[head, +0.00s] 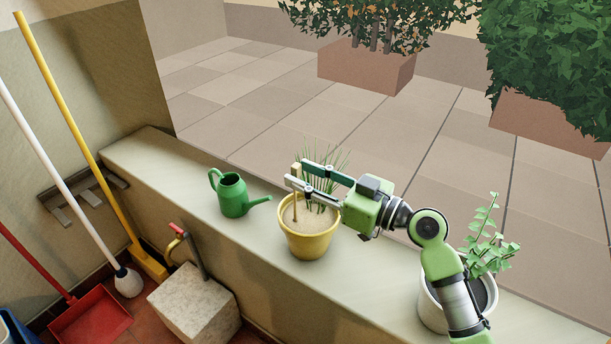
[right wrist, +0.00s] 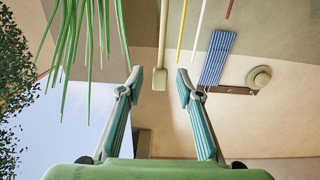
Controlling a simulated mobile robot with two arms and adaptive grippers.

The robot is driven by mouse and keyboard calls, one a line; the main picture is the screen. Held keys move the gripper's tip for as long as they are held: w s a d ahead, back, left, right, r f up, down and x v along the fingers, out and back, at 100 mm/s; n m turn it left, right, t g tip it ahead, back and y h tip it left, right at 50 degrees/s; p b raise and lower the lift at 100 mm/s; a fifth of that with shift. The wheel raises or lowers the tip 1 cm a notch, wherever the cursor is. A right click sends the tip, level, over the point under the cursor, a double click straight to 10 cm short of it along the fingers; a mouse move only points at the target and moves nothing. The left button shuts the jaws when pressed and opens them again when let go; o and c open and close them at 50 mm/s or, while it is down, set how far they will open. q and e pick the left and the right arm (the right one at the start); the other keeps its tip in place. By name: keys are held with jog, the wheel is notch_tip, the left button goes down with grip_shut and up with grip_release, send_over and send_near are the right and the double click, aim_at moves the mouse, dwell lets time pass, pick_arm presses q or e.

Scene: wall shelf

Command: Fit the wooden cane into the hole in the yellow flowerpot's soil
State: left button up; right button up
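The yellow flowerpot (head: 308,245) stands on the ledge with pale soil and a tuft of thin green leaves. The wooden cane (head: 295,208) stands about upright at the left of its soil. Its lower end meets the soil; I cannot tell how deep it sits. My right gripper (head: 297,174) reaches in from the right at the cane's upper end. In the right wrist view the cane (right wrist: 162,45) shows between my open fingertips (right wrist: 160,84), with a gap on each side. The hole itself is not clearly visible. My left gripper is out of view.
A green watering can (head: 233,196) stands left of the pot. A white pot (head: 435,307) with a leafy plant is at the right, partly behind my arm. The ledge (head: 155,162) is clear at its far left. A tap block (head: 195,305) stands below.

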jog(key=shift+s+d+f, duration=0.1)
jog(key=shift+d+f, duration=0.15)
jog(key=shift+d, duration=0.15)
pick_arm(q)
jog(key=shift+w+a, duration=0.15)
pick_arm(e)
jog(key=v, duration=0.7)
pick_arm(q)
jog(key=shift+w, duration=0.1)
pick_arm(e)
jog(key=shift+a+r, duration=0.1)
jog(key=x, duration=0.8)
jog(key=shift+r, duration=0.1)
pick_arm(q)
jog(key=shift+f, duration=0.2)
